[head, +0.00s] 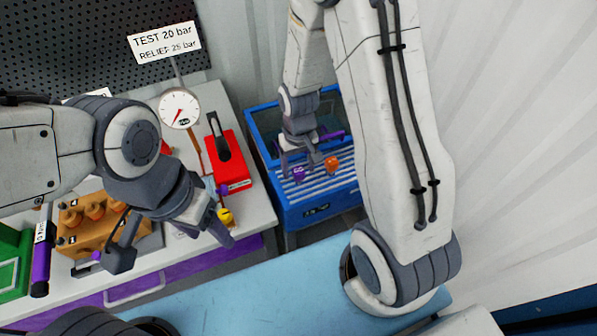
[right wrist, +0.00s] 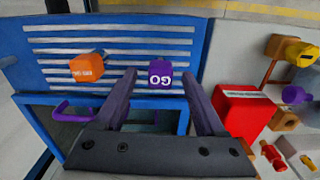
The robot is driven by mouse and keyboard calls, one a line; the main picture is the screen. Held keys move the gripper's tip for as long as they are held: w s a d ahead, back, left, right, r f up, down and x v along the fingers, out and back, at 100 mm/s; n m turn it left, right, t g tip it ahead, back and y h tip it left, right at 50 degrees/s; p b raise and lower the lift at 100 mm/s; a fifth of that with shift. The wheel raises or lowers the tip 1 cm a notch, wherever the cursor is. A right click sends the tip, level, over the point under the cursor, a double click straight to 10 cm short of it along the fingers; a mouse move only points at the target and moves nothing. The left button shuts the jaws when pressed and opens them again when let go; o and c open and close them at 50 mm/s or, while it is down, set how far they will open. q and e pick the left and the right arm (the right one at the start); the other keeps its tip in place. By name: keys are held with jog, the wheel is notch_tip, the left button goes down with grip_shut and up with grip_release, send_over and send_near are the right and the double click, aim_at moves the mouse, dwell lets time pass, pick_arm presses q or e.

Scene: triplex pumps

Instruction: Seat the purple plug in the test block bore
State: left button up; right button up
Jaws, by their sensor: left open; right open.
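A purple plug (head: 298,174) marked GO lies on the slatted top of the blue crate; it also shows in the right wrist view (right wrist: 160,75). My right gripper (head: 302,164) is open above the slats, its fingers on either side of the purple plug in the right wrist view; contact cannot be told. My left gripper (head: 172,245) is open and tilted down over the bench. An orange-brown block (head: 85,225) with round bosses sits left of it, partly hidden; I cannot tell whether it is the test block. Another purple piece (right wrist: 295,95) is on the bench.
An orange NO GO plug (head: 331,163) lies right of the purple one. The blue crate (head: 319,213) stands beside the bench. A red box (head: 230,165), a yellow knob (head: 225,214) and a gauge (head: 179,108) are on the bench. A green crate (head: 14,262) is far left.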

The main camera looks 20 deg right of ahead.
jog(key=shift+f, duration=0.2)
grip_shut()
jog(key=shift+r, duration=0.15)
